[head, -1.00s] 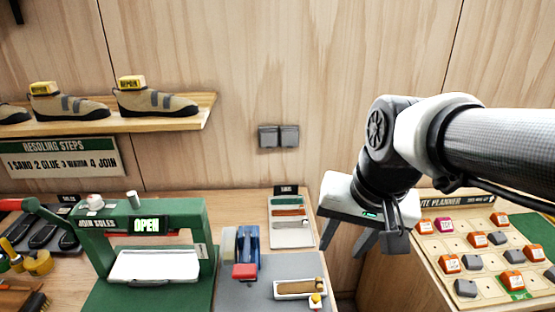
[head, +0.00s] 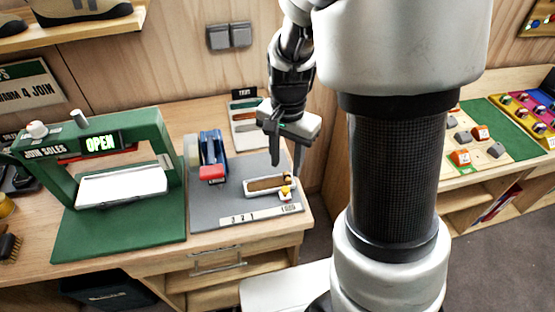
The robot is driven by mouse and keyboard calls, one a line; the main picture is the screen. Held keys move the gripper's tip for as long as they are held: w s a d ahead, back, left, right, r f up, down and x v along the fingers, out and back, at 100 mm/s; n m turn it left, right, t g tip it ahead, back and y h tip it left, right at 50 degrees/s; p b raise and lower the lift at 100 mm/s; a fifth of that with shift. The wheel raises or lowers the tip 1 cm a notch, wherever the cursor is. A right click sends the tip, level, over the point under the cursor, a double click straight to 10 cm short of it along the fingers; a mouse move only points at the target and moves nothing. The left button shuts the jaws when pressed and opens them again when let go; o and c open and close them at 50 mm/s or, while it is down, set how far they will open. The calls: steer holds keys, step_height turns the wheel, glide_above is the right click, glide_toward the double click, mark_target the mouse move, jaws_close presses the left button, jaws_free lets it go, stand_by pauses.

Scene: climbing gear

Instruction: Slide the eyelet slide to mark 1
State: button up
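The eyelet slide is a white tray (head: 252,187) with a brown strip in it, on the grey mat at the bench's front right. A small yellow-and-white knob (head: 285,193) stands at its right end. The mark strip (head: 258,214) in front of it reads 3, 2, 1 and LOAD from left to right. The knob is at the LOAD end, right of the 1. My gripper (head: 286,168) is open, fingers pointing down, just above and behind the knob. It looks empty, and I cannot tell whether it touches anything.
A blue-and-red tool (head: 211,158) stands left of the slide on the grey mat (head: 208,212). A green press (head: 160,135) marked OPEN is further left. A sample board (head: 245,125) is behind. My arm hides part of the right side, where another bench stands.

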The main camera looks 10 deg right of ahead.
mark_target(285, 189)
step_height(285, 189, down, 9)
steer(key=shift+f+b, duration=0.15)
steer(key=shift+b, duration=0.45)
jaws_close()
